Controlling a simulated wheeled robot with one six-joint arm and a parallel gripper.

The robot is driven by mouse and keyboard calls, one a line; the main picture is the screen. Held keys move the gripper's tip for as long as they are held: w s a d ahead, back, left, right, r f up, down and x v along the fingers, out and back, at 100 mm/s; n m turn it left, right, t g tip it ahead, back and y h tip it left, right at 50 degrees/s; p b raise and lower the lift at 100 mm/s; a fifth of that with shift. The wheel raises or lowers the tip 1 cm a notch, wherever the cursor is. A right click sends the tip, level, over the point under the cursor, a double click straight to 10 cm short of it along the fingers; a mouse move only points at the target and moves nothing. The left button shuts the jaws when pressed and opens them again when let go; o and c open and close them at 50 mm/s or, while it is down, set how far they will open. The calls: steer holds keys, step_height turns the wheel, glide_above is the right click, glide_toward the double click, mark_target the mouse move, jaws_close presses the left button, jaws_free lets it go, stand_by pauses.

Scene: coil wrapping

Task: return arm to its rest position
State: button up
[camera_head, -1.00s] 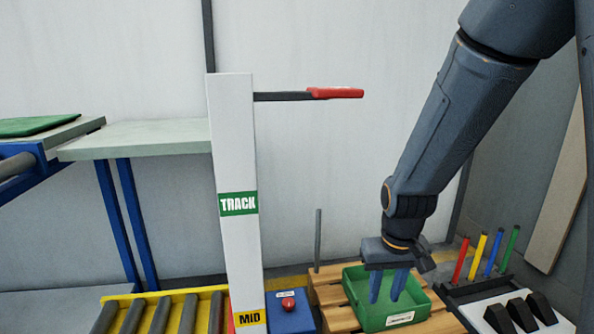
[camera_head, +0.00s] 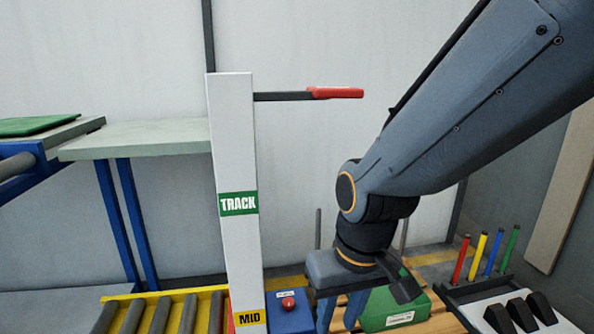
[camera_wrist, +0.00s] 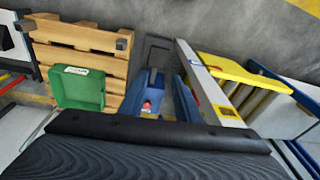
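My arm reaches in from the upper right in the head view and bends down at the wrist. My gripper (camera_head: 341,312) points down in front of and left of the green bin. Its two blue fingers stand apart with nothing visible between them. The fingertips are near the picture's bottom edge. In the wrist view a dark, ribbed part of my own fills the bottom.
The green bin (camera_head: 392,318) sits on a wooden pallet (camera_head: 440,322); it also shows in the wrist view (camera_wrist: 80,92). Left are a blue button box (camera_head: 290,318), the white TRACK post (camera_head: 232,150) with a red-tipped bar (camera_head: 335,93), and a yellow roller conveyor (camera_head: 150,298). Coloured sticks (camera_head: 478,257) stand right.

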steer(key=s+a+r+n+g, duration=0.2)
steer(key=s+a+r+n, duration=0.15)
steer(key=s+a, duration=0.6)
steer(key=d+r+m+p, duration=0.3)
steer(key=d+r+p, duration=0.8)
steer(key=p, duration=0.8)
steer(key=d+r+m+h+p, duration=0.1)
steer(key=d+r+m+p, duration=0.3)
steer(key=d+r+p, duration=0.7)
step_height(320, 180, up, 7)
steer(key=p, duration=0.8)
steer(key=shift+s+r, duration=0.2)
steer(key=shift+s, duration=0.15)
steer(key=shift+s, duration=0.1)
